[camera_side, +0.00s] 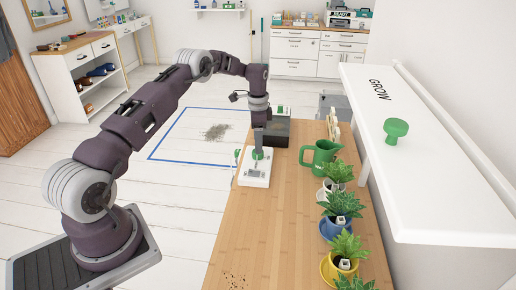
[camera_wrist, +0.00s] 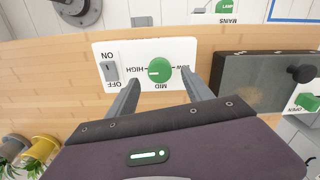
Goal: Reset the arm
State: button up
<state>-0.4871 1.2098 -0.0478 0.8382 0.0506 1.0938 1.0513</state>
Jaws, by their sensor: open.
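My gripper (camera_side: 259,147) points down over a white control panel (camera_side: 255,180) at the far left part of the wooden desk. In the wrist view my gripper (camera_wrist: 161,76) is open, with one finger on each side of a green round knob (camera_wrist: 160,69). No gap or contact between the fingers and the knob can be made out. The knob sits among LOW, MID and HIGH marks on the white panel (camera_wrist: 130,48). A grey switch (camera_wrist: 110,71) marked ON and OFF is on the same panel.
A dark box (camera_wrist: 245,80) with a black knob and a green OPEN button stands beside the panel. A green jug (camera_side: 320,157) and several potted plants (camera_side: 340,205) line the desk's right side. A white shelf (camera_side: 410,150) overhangs there. The desk's front (camera_side: 285,250) is mostly clear.

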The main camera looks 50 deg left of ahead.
jog(key=shift+r, duration=1.7)
jog(key=s+d+r+n+t, duration=0.1)
jog(key=s+d+r, duration=0.35)
jog(key=r, duration=0.35)
jog(key=s+d+r+n+t, duration=0.1)
jog(key=s+d+r, duration=0.2)
jog(key=d+r, duration=0.4)
jog(key=s+d+r+n, duration=0.1)
jog(key=s+d+r, duration=0.25)
jog(key=r, duration=0.55)
jog(key=s+d+r+n+t, duration=0.1)
jog(key=s+d+r, duration=0.15)
jog(key=s, duration=0.35)
jog(key=s+d+r+n+t, duration=0.1)
jog(key=s+d, duration=0.3)
jog(key=s, duration=0.2)
jog(key=s+d+f+n, duration=0.1)
jog(key=s+d+f, duration=0.1)
jog(key=s, duration=0.5)
jog(key=s+d+f+n+t, duration=0.1)
jog(key=s+d+f, duration=0.1)
jog(key=s, duration=0.4)
jog(key=shift+s+t, duration=0.3)
jog(key=shift+s, duration=0.05)
